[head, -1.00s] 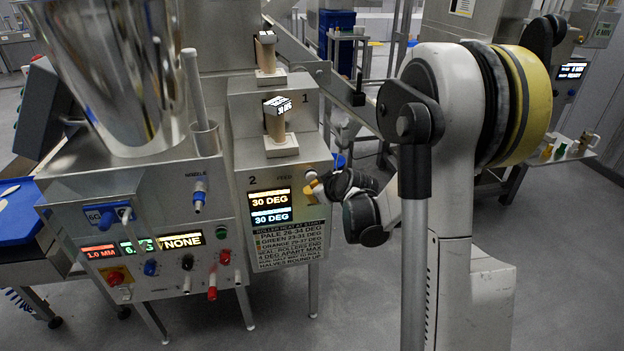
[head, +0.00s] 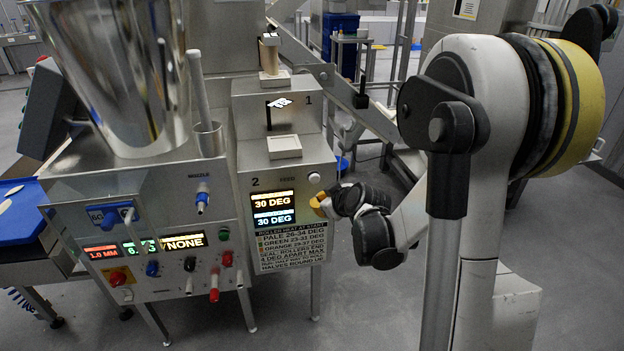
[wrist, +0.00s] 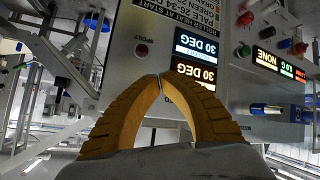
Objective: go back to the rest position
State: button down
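The fingertips are in front of the machine's face, beside the two 30 DEG displays (wrist: 196,58). I cannot tell whether they touch the panel. My arm is bent, with its upper part at the right of the head view.
A steel hopper (head: 115,75) and a control box with knobs and a NONE display (head: 183,241) stand at the left. A slanted chute (head: 350,95) runs behind. Grey floor (head: 590,270) is open at the right.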

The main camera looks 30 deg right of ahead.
jog(key=s+a+r+m+g, duration=0.1)
jog(key=s+a+r+g, duration=0.1)
jog(key=s+a+r, duration=0.65)
jog(key=s+a+m+g, duration=0.1)
jog(key=s+a, duration=0.3)
jog(key=s, duration=0.4)
jog(key=s+a+m+g, duration=0.1)
jog(key=s+a, duration=0.3)
jog(key=s, duration=0.5)
jog(key=shift+a+r+m, duration=0.15)
jog(key=shift+a+m, duration=0.1)
jog(key=shift+m, duration=0.15)
dwell(2.7)
